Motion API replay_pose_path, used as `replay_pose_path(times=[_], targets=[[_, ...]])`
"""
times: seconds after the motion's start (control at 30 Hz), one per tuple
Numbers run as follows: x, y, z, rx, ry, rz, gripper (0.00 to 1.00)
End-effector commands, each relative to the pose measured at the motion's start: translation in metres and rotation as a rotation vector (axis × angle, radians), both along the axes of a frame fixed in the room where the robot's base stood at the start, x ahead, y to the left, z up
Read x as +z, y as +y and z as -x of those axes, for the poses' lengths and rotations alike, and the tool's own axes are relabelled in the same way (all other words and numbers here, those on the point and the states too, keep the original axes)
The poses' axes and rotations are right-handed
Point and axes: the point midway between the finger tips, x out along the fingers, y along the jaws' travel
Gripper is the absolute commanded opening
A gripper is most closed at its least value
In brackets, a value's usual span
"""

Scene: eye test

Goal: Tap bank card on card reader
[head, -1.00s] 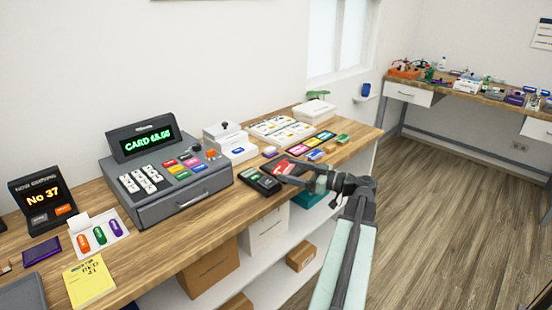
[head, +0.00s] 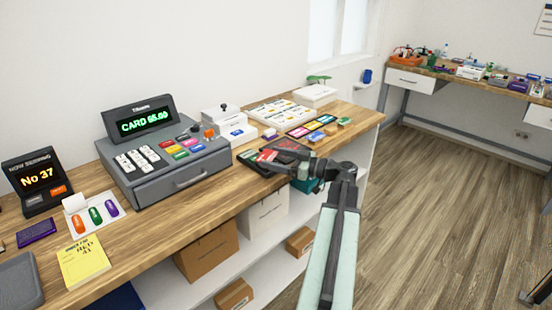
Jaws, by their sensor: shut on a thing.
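The dark card reader (head: 252,163), with a small green screen area, lies on the wooden counter just right of the cash register. My gripper (head: 276,162) reaches in from the right, low over the reader's right side. It is shut on a thin flat piece, seemingly the bank card (head: 267,155), whose red face shows at the fingertips. The fingers hide part of the reader and of the card. I cannot tell whether the card touches the reader.
The cash register (head: 190,181) stands left of the reader and reads CARD with an amount. A red item in a dark frame (head: 290,144) lies right behind my gripper. Coloured cards (head: 314,126) lie beyond. Boxes (head: 208,253) stand on the shelf below. The counter's front edge is close.

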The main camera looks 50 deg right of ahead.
Motion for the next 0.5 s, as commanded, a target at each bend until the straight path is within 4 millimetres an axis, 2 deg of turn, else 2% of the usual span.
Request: replay_pose_path(times=[0.03, 0.1, 0.5], targets=[[-0.009, -0.0001, 0.0001, 0.0, 0.0, 0.0, 0.4], [-0.011, -0.0002, 0.0002, 0.0, 0.0, 0.0, 0.4], [-0.0047, -0.0006, 0.0005, -0.001, 0.0, 0.0, 0.4]])
